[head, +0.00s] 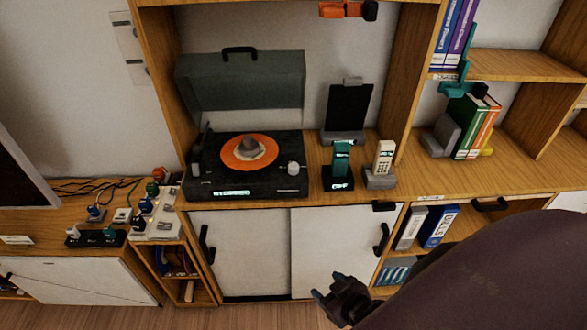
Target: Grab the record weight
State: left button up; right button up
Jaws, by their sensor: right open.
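The record weight (248,145) is a small grey cone-like piece at the middle of the orange record (236,163). The record lies on a black turntable (290,187) with its smoky lid (240,85) raised behind it. The turntable stands on the wooden shelf, left of centre in the head view. My right gripper (327,287) is open and empty, low in front of the cabinet doors, well below and to the right of the turntable. My left gripper is not in view.
A teal phone (341,160), a cream handset (384,157) and a black tablet (347,110) on a stand are right of the turntable. White cabinet doors (245,250) with black handles are below. Plugs and power strips (160,215) crowd the left. Books (470,125) stand at right.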

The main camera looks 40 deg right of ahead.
aim_at(249, 148)
jog(key=i+j+z, duration=0.1)
jog(key=z, duration=0.25)
jog(key=i+j+z, duration=0.15)
jog(key=z, duration=0.2)
jog(key=i+j+z, duration=0.1)
jog(key=j+z, duration=0.2)
jog(key=i+j+z, duration=0.15)
jog(key=j, duration=0.25)
jog(key=i+j+z, duration=0.15)
jog(key=j, duration=0.2)
